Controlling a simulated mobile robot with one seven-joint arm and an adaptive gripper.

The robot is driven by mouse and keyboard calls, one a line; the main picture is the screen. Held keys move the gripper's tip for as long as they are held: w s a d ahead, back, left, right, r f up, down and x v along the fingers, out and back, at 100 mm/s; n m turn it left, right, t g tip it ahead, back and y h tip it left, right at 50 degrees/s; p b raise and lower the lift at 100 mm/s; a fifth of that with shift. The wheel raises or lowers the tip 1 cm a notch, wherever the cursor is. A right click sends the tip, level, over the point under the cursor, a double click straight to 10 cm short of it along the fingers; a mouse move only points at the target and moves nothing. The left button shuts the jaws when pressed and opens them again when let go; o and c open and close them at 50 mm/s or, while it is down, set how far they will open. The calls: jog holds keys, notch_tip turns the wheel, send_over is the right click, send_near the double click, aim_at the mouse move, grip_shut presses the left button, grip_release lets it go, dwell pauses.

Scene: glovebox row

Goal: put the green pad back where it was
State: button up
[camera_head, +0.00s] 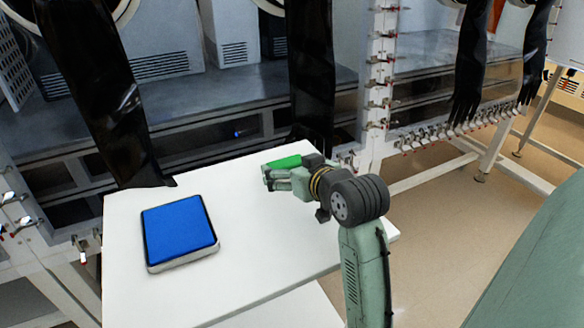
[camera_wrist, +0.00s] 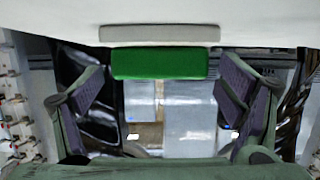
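The green pad (camera_head: 284,162) is a small green block at the far right part of the white table, right by my gripper's fingers in the head view. In the wrist view the green pad (camera_wrist: 160,65) lies across the middle, with a light grey strip (camera_wrist: 160,34) along its upper side. My gripper (camera_head: 268,178) reaches left over the table. In the wrist view my gripper (camera_wrist: 160,82) has its two fingers wide apart, one on each side of the pad's line, with gaps showing. I cannot tell how deep the pad sits between them.
The white table (camera_head: 255,245) has a blue pad in a pale frame (camera_head: 180,230) on its left part. The table between them is clear. Black glove sleeves (camera_head: 312,75) hang from the glovebox behind, close to the table's far edge.

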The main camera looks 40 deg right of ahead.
jog(key=shift+o, duration=0.3)
jog(key=shift+r, duration=0.15)
jog(key=b+v, duration=0.2)
jog(key=v, duration=1)
